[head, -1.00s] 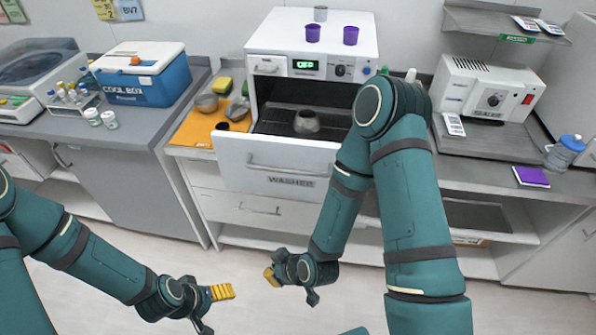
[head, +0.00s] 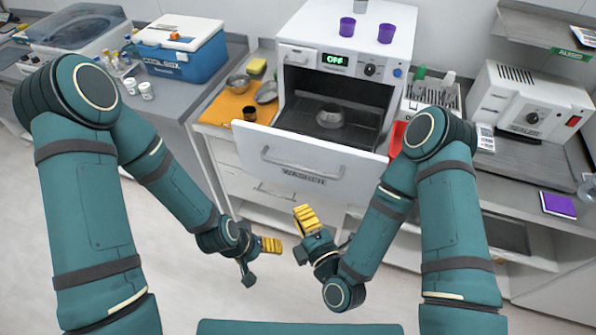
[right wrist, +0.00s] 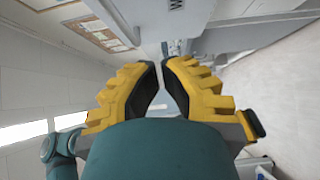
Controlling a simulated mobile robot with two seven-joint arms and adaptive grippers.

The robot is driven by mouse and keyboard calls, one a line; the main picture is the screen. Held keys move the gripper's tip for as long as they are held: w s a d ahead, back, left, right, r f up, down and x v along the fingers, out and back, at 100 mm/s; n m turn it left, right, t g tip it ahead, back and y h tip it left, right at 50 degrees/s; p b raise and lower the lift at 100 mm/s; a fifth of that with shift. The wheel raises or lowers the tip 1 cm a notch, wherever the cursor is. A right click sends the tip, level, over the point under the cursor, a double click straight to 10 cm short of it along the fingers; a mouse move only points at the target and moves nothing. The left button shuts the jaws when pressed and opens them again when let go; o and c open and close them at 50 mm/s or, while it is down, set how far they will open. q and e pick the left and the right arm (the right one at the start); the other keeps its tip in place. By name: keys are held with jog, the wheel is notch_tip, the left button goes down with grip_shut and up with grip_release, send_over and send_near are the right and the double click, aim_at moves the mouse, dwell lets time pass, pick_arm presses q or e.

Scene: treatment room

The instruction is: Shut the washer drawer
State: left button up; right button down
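The washer drawer (head: 310,165) is pulled out, and its white front panel with a bar handle and the word WASHER leans outward. A metal pot (head: 330,115) sits inside the open washer. My right gripper (head: 305,217) is below and in front of the panel, apart from it and empty. Its yellow fingers look shut, with their tips almost together in the right wrist view (right wrist: 161,66). Part of the panel lettering shows at the top of that view. My left gripper (head: 271,245) is low to the left, empty, its fingers together as one block.
Bowls (head: 238,83) lie on an orange mat at the left, beside a blue cool box (head: 182,50). A sealer (head: 530,100) stands right. Floor before the drawer is clear.

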aim_at(291, 174)
pick_arm(q)
jog(key=shift+a+r+p, duration=0.1)
jog(key=shift+r+p, duration=0.65)
jog(key=shift+p, duration=0.05)
pick_arm(e)
jog(key=shift+w+d+x, duration=0.2)
jog(key=shift+d+x, duration=0.2)
jog(key=shift+x, duration=1.65)
jog(key=shift+w+d+x, duration=0.25)
jog(key=shift+d+x, duration=0.2)
jog(key=shift+x, duration=1.6)
jog(key=shift+w+d+x, duration=0.2)
jog(key=shift+d+x, duration=0.2)
jog(key=shift+x, duration=1.65)
